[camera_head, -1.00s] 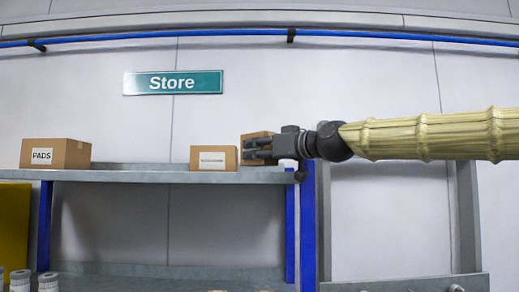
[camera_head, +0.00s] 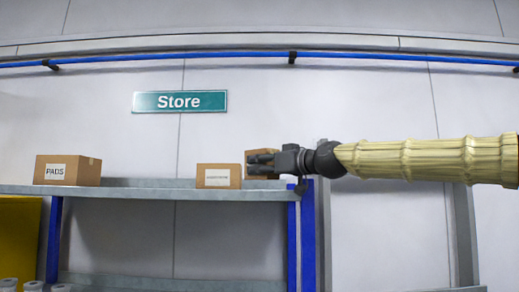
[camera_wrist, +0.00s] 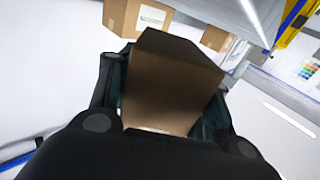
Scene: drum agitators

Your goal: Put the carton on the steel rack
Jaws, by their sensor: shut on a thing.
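My gripper (camera_head: 262,163) is shut on a brown carton (camera_head: 261,154). The gripper partly hides the carton in the head view. In the wrist view the carton (camera_wrist: 172,75) sits tilted between the fingers. The steel rack (camera_head: 130,191) has a grey top shelf and blue uprights, below the Store sign. The held carton appears near the right end of that shelf, beside a labelled carton. I cannot tell whether it touches the shelf.
The labelled carton (camera_head: 219,176) stands near the shelf's right end, and the PADS carton (camera_head: 68,170) stands at its left. Shelf space between them is clear. A blue pipe (camera_head: 220,57) runs along the wall above. A lower shelf (camera_head: 170,283) shows below.

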